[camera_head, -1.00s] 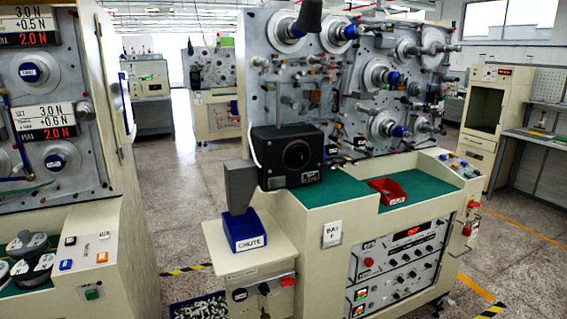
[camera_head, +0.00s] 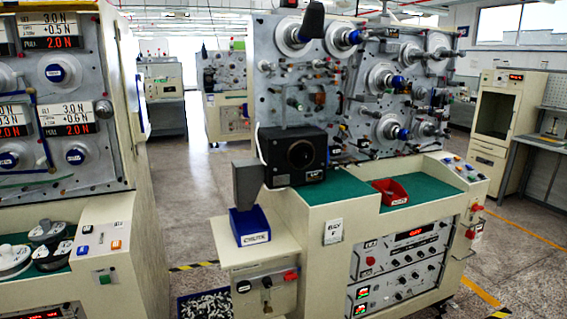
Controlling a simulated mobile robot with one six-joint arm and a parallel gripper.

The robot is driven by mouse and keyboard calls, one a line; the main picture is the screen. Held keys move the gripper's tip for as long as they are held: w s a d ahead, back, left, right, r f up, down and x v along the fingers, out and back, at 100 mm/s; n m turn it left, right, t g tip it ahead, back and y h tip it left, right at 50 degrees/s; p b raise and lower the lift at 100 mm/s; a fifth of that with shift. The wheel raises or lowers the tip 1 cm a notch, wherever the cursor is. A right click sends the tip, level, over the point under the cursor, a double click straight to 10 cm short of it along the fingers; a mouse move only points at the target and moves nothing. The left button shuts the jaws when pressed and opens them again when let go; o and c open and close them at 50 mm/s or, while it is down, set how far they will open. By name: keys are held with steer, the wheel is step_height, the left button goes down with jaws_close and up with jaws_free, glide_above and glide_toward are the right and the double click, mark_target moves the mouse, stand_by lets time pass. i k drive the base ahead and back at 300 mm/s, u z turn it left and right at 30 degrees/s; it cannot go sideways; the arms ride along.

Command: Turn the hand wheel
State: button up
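My gripper is not in view. No part is plainly marked as the hand wheel, and I cannot tell which of several round parts it is. The middle machine (camera_head: 275,95) carries several pale discs on its upright grey panel. A pale disc (camera_head: 293,35) is at the upper left of the panel. The left machine (camera_head: 88,120) has white discs with blue centres, one at the top (camera_head: 55,72) and one lower down (camera_head: 76,155).
A black box (camera_head: 291,157) with a round opening stands before the middle panel. A blue bin (camera_head: 249,225) and grey chute (camera_head: 247,185) sit on a low cabinet (camera_head: 240,262). A red tray (camera_head: 390,191) lies on the green top. Clear floor (camera_head: 190,220) runs between the machines.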

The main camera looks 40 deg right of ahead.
mark_target(301, 155)
steer(key=u, duration=0.6)
steer(key=k, duration=1.25)
steer(key=z, duration=0.65)
steer(key=i, duration=1.05)
steer(key=u, duration=0.1)
